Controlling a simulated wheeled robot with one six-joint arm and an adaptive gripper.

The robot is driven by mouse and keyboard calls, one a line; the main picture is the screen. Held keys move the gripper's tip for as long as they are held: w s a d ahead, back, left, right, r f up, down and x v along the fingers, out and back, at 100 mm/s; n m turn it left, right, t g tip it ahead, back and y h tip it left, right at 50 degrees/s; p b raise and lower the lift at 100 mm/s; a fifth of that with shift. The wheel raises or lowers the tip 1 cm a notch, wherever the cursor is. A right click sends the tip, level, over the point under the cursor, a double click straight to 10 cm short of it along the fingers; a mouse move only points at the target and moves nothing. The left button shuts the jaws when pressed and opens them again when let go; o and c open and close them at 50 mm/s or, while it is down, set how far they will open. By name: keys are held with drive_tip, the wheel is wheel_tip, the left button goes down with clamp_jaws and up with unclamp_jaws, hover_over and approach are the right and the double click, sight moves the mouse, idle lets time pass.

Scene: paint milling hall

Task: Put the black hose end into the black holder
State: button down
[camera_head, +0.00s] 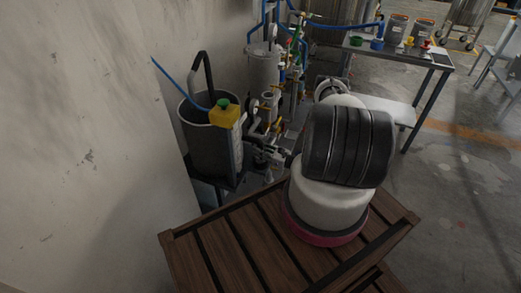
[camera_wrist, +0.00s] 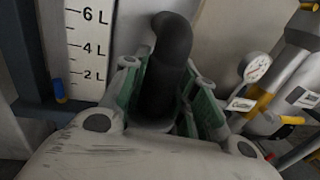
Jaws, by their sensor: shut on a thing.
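The black hose end (camera_wrist: 168,65) is a thick dark tube with a bent top, seen in the wrist view. My gripper (camera_wrist: 160,98) is shut around it, with a green-padded finger on each side. I cannot single out the black holder in either view.
The dark tank (camera_head: 203,150) has a black curved pipe (camera_head: 203,72) and a yellow box with a green cap (camera_head: 225,114). Its white litre scale (camera_wrist: 88,40) is left of the hose. A pressure gauge (camera_wrist: 257,67) and pipework are right. A slatted wooden table (camera_head: 235,245) stands in front.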

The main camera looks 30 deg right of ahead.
drive_tip(key=c, duration=1)
unclamp_jaws()
drive_tip(key=shift+c, duration=0.2)
drive_tip(key=v, duration=1.2)
